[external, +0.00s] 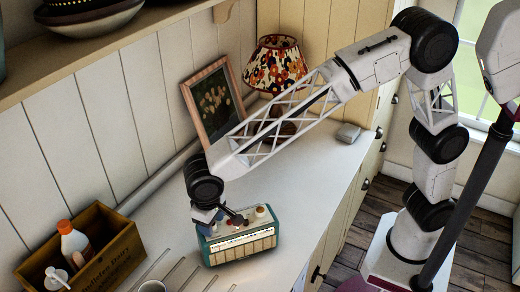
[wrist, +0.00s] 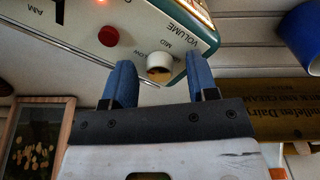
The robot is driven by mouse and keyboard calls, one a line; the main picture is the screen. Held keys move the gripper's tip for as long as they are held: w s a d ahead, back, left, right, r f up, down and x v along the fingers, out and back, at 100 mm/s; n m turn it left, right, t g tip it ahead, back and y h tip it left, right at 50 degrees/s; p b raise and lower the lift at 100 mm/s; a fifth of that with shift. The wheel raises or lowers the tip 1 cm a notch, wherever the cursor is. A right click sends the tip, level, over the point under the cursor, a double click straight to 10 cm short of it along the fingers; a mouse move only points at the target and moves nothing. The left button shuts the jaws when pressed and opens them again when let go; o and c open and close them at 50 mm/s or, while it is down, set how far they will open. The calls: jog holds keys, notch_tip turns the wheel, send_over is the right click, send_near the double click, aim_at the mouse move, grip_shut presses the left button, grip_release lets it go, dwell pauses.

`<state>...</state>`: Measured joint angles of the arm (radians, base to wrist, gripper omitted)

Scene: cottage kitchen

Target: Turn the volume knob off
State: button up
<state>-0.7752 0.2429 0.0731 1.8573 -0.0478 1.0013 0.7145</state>
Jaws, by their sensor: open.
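The teal and cream radio (external: 241,246) stands on the counter, with a lighted dial on its front. In the wrist view its cream top (wrist: 135,20) fills the upper middle. The white volume knob (wrist: 160,68), with a tan cap, sits near the words VOLUME, MID and LOW. My gripper (wrist: 160,62) is open, its two blue fingers on either side of the knob with gaps showing; contact cannot be seen. In the external view my gripper (external: 220,213) is at the radio's left end and hides the volume knob.
A red knob (wrist: 108,36) is beside the volume knob, and a tan knob (external: 261,210) is at the radio's other end. A wooden crate (external: 104,250) with bottles is left. A picture frame (external: 213,100) and lamp (external: 274,65) stand behind.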

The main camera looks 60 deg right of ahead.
jog(key=c, duration=0.9)
jog(key=shift+n, duration=0.3)
jog(key=n, duration=0.6)
jog(key=shift+n, duration=0.4)
jog(key=n, duration=0.3)
jog(key=shift+d+n+t, duration=0.1)
jog(key=shift+n+t, duration=0.2)
jog(key=shift+n, duration=1.8)
